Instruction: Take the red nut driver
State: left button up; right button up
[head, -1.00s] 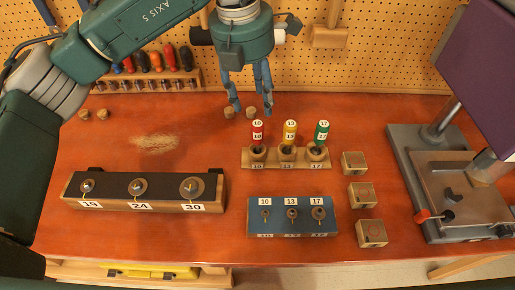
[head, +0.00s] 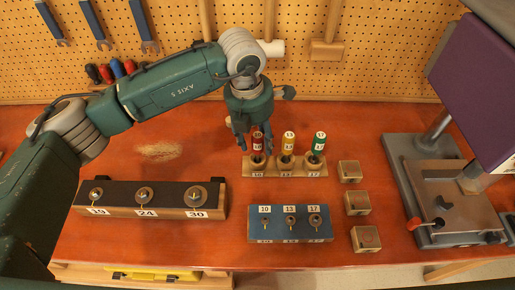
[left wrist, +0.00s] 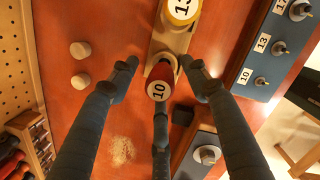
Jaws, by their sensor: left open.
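The red nut driver (head: 257,143), marked 10, stands upright in the left hole of a wooden holder (head: 270,174). In the left wrist view the red nut driver (left wrist: 160,82) shows from above, between the spread fingers. My left gripper (head: 253,140) is open around its handle; I cannot tell whether any finger touches it. The yellow nut driver (head: 288,143), marked 13, and the green nut driver (head: 318,143), marked 17, stand beside it to the right. My right gripper is in neither view.
A blue block with sockets 10, 13 and 17 (head: 290,236) lies in front of the holder. A dark rack (head: 120,188) is at left. Small wooden blocks (head: 357,203) and a drill press (head: 440,190) stand at right.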

pick_arm(q)
grip_shut()
dwell(0.3)
jog(key=shift+r, duration=0.45)
notch_tip(320, 180, up, 19)
jog(key=b, duration=0.5)
jog(key=shift+r, duration=0.1)
